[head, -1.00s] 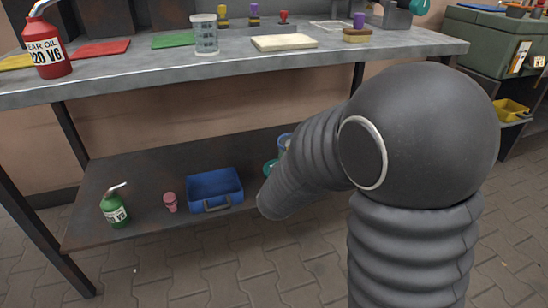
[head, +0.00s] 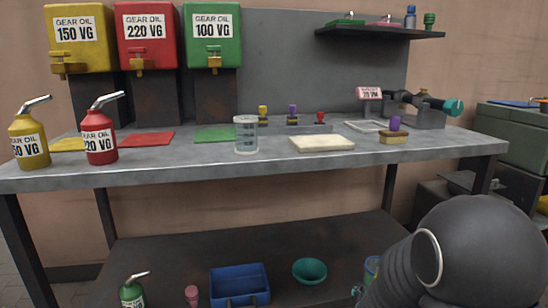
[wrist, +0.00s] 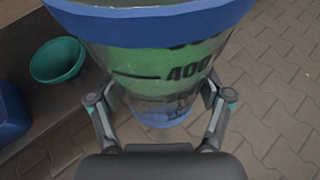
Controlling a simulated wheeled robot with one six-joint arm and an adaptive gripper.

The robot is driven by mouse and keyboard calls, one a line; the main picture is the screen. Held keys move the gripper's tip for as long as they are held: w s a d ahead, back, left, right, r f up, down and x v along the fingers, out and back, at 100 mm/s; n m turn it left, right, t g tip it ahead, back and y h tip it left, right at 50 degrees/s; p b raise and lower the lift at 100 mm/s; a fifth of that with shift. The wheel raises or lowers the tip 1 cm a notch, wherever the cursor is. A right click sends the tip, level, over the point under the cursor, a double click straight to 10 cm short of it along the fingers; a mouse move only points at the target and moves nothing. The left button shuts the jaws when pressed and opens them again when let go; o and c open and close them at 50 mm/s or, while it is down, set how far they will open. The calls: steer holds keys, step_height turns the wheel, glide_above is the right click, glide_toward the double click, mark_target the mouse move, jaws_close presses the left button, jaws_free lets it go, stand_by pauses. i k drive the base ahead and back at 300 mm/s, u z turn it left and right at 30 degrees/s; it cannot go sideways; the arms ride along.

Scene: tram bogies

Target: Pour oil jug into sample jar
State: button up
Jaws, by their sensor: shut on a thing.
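My gripper (wrist: 163,100) has its fingers closed on the two sides of a clear graduated jug (wrist: 135,58) with a blue rim, a blue base and a 400 mark. Green shows through its wall; I cannot tell whether that is oil. In the head view the jug (head: 370,268) is mostly hidden behind my arm. A clear graduated jar (head: 246,135), which looks like the sample jar, stands upright on the bench, apart from my gripper. A yellow oil can (head: 29,145) and a red oil can (head: 100,144) stand at the bench's left.
The bench (head: 200,173) also holds a cream pad (head: 321,144) and a brush (head: 394,135). Below, the shelf (head: 180,258) carries a green can (head: 132,294), a pink cup (head: 192,295), a blue tray (head: 239,301) and a teal bowl (head: 309,270). Gear oil tanks stand behind.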

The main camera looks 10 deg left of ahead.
mark_target(245, 126)
steer(key=z, duration=0.95)
steer(key=k, duration=1)
steer(key=u, duration=0.65)
